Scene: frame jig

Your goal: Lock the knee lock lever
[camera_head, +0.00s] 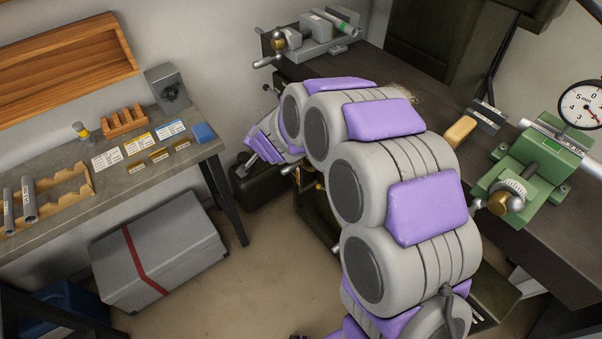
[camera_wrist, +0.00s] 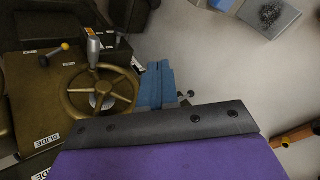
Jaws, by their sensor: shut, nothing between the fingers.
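In the wrist view a brown machine body carries a brass handwheel (camera_wrist: 100,93) with an upright grey handle (camera_wrist: 93,45). No readable label marks either one as the knee lock lever. My gripper (camera_head: 245,166) is low at the left end of my purple and grey arm in the head view. It is shut and empty, apart from the bench. My purple and dark wrist part fills the bottom of the wrist view, and the fingertips are not clear there.
A green vise-like fixture (camera_head: 535,165) and a dial gauge (camera_head: 585,105) are at the right. A grey box with a red strap (camera_head: 160,255) stands on the floor. A workbench (camera_head: 130,165) with cards and trays is at the left. A blue block (camera_wrist: 157,85) is beside the handwheel.

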